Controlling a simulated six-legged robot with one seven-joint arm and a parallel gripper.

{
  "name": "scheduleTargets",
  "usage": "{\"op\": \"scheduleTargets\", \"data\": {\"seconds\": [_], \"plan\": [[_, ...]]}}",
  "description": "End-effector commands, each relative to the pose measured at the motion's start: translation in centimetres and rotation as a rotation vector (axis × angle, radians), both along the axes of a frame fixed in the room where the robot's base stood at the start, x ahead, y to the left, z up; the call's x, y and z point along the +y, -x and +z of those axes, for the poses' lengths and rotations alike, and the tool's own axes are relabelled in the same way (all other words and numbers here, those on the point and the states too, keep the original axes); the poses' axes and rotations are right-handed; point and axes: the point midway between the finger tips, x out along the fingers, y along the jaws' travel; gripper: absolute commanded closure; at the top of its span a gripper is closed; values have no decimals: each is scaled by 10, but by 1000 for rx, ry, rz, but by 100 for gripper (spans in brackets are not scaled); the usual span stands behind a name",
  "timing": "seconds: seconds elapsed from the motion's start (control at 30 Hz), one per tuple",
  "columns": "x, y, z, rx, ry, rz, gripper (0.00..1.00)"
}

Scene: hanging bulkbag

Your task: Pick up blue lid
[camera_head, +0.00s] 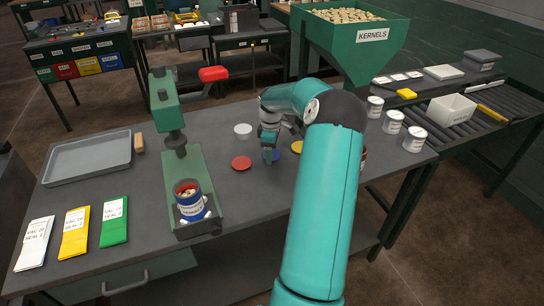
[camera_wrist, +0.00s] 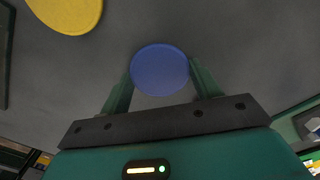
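The blue lid (camera_head: 271,156) lies on the grey table in the head view, between a red lid and a yellow lid. In the wrist view the blue lid (camera_wrist: 160,70) is a round disc seen between the tips of my two green fingers. My gripper (camera_wrist: 161,78) is spread, with one finger on each side of the lid; I cannot tell whether the fingers touch its rim. In the head view my gripper (camera_head: 269,146) points down right over the lid and partly hides it.
The red lid (camera_head: 241,162), yellow lid (camera_head: 295,147) and a white round item (camera_head: 243,130) lie close by. A green press (camera_head: 170,120) with a filled can (camera_head: 189,200) stands to the left. Several white cans (camera_head: 391,121) stand at right. A grey tray (camera_head: 88,182) is far left.

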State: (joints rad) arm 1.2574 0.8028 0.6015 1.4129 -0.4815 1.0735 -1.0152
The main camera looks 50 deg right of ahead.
Motion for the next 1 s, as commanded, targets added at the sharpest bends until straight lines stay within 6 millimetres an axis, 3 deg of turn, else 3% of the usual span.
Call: {"op": "scheduleTargets", "data": {"seconds": [0.47,0.63,1.0], "plan": [[0,0,10,0,1,-1,58],[0,0,33,-1,3,0,58],[35,24,83,1,4,-1,58]]}}
